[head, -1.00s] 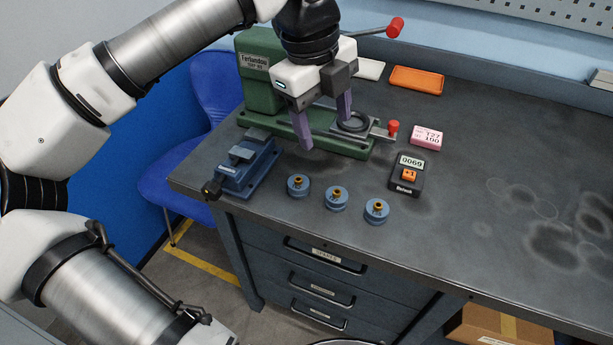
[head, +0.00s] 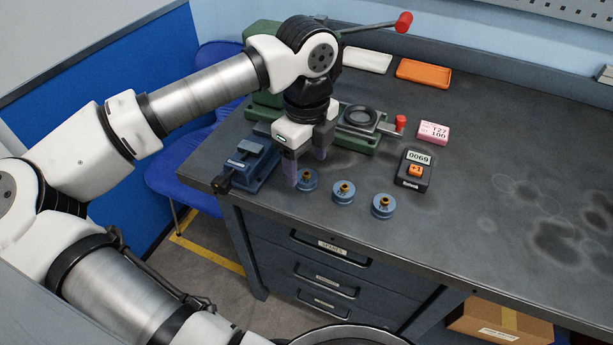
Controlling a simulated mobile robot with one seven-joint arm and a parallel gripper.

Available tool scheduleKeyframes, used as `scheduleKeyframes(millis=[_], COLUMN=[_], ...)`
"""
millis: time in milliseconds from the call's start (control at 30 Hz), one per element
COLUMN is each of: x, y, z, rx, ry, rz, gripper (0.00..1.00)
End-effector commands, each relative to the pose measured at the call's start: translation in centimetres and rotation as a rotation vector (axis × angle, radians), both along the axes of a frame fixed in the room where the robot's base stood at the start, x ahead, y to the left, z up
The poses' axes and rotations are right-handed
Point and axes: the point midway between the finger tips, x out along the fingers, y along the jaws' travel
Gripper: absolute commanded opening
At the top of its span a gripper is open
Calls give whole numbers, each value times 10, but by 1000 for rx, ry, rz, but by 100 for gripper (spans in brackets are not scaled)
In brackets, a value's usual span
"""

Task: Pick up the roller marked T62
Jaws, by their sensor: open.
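Three round blue rollers with brass centres stand in a row near the bench's front edge: a left roller (head: 308,181), a middle roller (head: 343,192) and a right roller (head: 383,206). Their markings are too small to read, so I cannot tell which is T62. My gripper (head: 306,172) is open, with purple fingers pointing down. Its fingers are at the left roller, one in front of it on the left and the other behind it. I cannot tell whether they touch it. Part of the left roller is hidden by the near finger.
A blue vise (head: 247,163) stands just left of my gripper. A green press (head: 362,140) with a dark ring and a red-knobbed lever (head: 403,22) is behind. A counter (head: 415,170), a pink block (head: 433,132) and an orange tray (head: 423,74) lie right.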

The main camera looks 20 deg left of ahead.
Motion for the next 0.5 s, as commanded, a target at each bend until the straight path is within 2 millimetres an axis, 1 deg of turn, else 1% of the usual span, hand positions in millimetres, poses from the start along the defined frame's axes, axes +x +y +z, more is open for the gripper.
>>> scheduleKeyframes(millis=[233, 333, 500], x=[2, 2, 2], y=[0, 0, 0], z=[-34, -39, -40], rx=[-3, -2, 0], ry=[1, 0, -1], rz=[-2, -2, -2], gripper=[63, 63, 63])
